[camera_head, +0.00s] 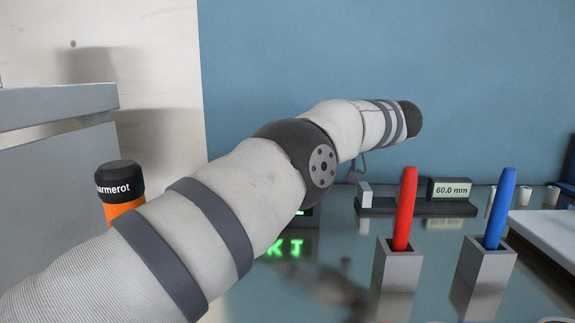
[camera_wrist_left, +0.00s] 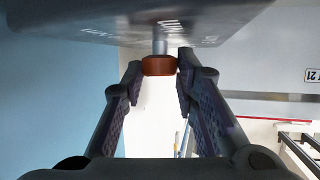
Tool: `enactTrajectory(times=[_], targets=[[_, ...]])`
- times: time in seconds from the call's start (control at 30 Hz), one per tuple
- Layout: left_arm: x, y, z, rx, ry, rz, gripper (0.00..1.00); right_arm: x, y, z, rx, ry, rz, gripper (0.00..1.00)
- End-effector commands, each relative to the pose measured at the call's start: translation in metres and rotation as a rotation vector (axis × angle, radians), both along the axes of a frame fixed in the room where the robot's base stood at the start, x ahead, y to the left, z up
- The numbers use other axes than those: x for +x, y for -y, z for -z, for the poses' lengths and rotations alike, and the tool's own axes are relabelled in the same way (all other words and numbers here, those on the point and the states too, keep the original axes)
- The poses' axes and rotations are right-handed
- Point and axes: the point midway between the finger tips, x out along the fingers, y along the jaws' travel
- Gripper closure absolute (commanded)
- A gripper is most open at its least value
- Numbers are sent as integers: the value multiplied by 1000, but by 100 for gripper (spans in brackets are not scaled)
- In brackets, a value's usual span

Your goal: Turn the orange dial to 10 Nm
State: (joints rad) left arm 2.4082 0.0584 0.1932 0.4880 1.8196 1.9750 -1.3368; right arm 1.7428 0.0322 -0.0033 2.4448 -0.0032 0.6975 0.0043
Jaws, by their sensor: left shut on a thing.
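In the left wrist view, the orange dial (camera_wrist_left: 158,66) sits on a short grey shaft below a grey panel with white markings too blurred to read. My left gripper (camera_wrist_left: 160,75) is shut on the dial, with one fingertip on each side of it. In the head view, my left arm crosses from lower left to upper centre. The gripper and dial cannot be made out there. No torque reading for the dial is legible. My right gripper is in neither view.
In the head view, a red pen (camera_head: 405,210) and a blue pen (camera_head: 500,208) stand in grey holders on a glossy table. Behind them is a gauge display (camera_head: 451,190) reading 60.0 mm. An orange bottle with a black cap (camera_head: 119,178) stands left of my arm.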

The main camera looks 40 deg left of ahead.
Motion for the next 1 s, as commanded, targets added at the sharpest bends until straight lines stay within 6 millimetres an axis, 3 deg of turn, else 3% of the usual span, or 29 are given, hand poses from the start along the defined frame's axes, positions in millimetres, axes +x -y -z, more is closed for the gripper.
enactTrajectory(times=[0.63, 0.67, 0.73, 1.0], targets=[[-1, 0, -3, 0, 14, -28, 100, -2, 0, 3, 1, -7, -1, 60], [-1, 0, -3, 0, 14, -28, 66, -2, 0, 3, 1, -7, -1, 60], [-1, 1, -2, -1, 13, -28, 53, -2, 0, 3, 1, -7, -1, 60], [-1, 1, -2, -2, 10, -28, 53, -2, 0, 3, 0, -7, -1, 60]])
